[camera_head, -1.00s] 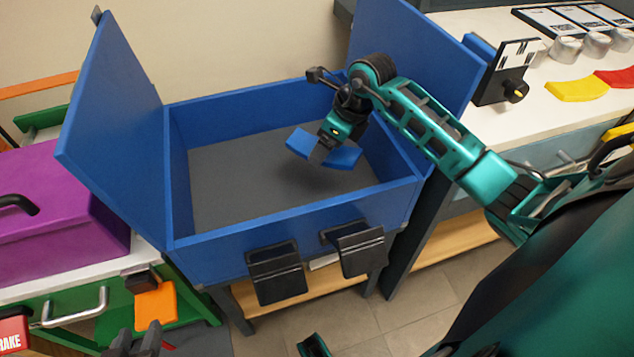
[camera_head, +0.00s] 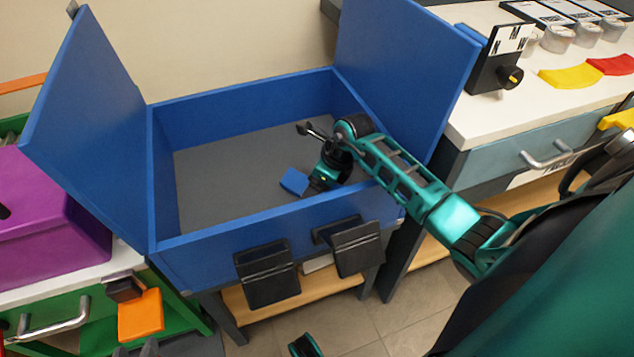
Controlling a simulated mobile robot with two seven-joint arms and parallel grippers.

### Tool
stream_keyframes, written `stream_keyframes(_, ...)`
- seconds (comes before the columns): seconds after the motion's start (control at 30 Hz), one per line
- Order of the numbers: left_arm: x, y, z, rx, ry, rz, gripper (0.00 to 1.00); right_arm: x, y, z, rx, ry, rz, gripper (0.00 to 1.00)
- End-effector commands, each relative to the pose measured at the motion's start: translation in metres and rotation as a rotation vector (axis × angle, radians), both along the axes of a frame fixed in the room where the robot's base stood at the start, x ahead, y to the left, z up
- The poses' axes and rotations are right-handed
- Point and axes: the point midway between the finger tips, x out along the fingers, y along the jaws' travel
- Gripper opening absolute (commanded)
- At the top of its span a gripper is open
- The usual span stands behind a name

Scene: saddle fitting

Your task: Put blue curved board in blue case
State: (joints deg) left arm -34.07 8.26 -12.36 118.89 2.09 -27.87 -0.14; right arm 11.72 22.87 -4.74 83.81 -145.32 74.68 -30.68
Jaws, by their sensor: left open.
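The blue case (camera_head: 228,224) stands open in the middle, its two lids raised at left and right. The blue curved board (camera_head: 294,181) is low inside it, near the front wall. Only its left part shows. My right gripper (camera_head: 320,184) reaches down into the case at the board's right side. Its fingertips are hidden by the board and the front wall, so I cannot tell whether it still grips the board or whether the board touches the floor.
A purple box (camera_head: 50,222) stands left of the case. A white counter (camera_head: 500,110) at right holds yellow (camera_head: 571,77) and red (camera_head: 611,65) curved pieces and several round containers. Dark latches (camera_head: 268,274) hang on the case front. The case's grey floor is mostly clear.

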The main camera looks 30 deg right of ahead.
Motion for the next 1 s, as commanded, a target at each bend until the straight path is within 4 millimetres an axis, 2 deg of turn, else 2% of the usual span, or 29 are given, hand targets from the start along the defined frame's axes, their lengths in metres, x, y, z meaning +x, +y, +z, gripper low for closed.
stream_keyframes(0.2,0.001,0.0,-0.001,-0.001,-0.002,-0.001,0.43,0.0,-0.001,-0.003,-0.001,0.0,0.0,0.41)
stream_keyframes(0.23,0.001,-0.001,0.0,-0.001,-0.001,-0.001,0.43,0.0,0.0,-0.002,-0.001,0.0,0.0,0.79)
stream_keyframes(0.47,0.003,-0.001,0.002,0.001,-0.007,-0.004,0.43,0.0,0.0,-0.001,0.0,0.0,0.0,1.0)
stream_keyframes(0.77,0.003,0.0,0.006,0.004,-0.009,-0.006,0.43,0.0,0.0,0.004,0.001,-0.001,0.0,1.0)
stream_keyframes(0.87,0.003,0.001,0.011,0.004,-0.013,-0.005,0.43,-0.003,-0.004,0.016,-0.003,-0.003,0.0,1.0)
stream_keyframes(1.0,0.003,0.001,0.02,0.006,-0.013,-0.004,0.43,-0.013,-0.01,0.044,-0.006,-0.004,0.001,1.0)
